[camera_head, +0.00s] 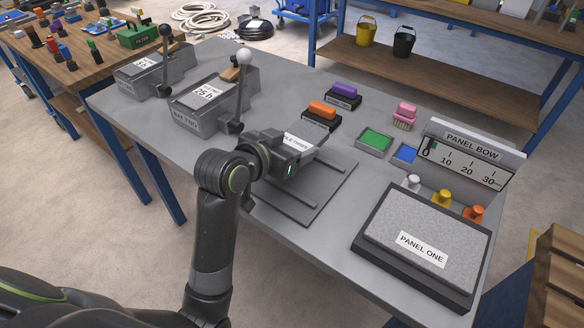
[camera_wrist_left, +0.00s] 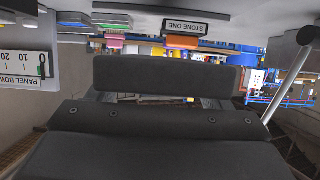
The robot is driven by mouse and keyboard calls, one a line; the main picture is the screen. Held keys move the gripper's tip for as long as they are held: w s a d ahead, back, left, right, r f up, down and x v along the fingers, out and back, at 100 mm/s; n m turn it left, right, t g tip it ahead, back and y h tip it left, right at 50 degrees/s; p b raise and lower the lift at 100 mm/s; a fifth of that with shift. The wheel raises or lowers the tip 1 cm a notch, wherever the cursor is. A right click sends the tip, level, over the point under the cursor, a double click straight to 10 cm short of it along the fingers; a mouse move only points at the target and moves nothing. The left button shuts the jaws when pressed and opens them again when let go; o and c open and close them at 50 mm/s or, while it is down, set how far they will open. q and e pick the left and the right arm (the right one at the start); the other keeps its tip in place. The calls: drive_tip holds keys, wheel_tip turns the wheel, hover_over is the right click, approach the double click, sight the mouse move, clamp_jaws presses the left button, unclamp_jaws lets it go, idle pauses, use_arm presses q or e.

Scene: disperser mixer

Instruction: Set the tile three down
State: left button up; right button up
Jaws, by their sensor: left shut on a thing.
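Tile three (camera_head: 310,146) is a grey tile with a white label, partly readable as "...LE THREE". It is at my left gripper (camera_head: 286,158), which is shut on it near the middle of the bench. The gripper hides the tile's near part. Below them lies a dark plate with raised rails (camera_head: 317,188). I cannot tell whether the tile touches it. In the left wrist view, dark gripper parts (camera_wrist_left: 165,75) fill the middle and the tile cannot be made out. My right gripper is not in view.
Panel one (camera_head: 395,226) lies on a dark base at the front right. Behind it stand small coloured-topped pots (camera_head: 441,198) and the Panel Bow gauge (camera_head: 463,162). Green (camera_head: 375,140) and blue (camera_head: 405,154) trays and coloured blocks are behind. Two lever machines (camera_head: 208,100) stand left.

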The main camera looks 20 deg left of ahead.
use_arm(q)
drive_tip(key=shift+f+b, duration=0.55)
drive_tip(key=shift+f, duration=2.1)
drive_tip(key=shift+f, duration=0.1)
drive_tip(key=o, duration=1)
drive_tip(key=shift+f, duration=0.1)
drive_tip(key=o, duration=0.3)
drive_tip(key=shift+o, duration=0.2)
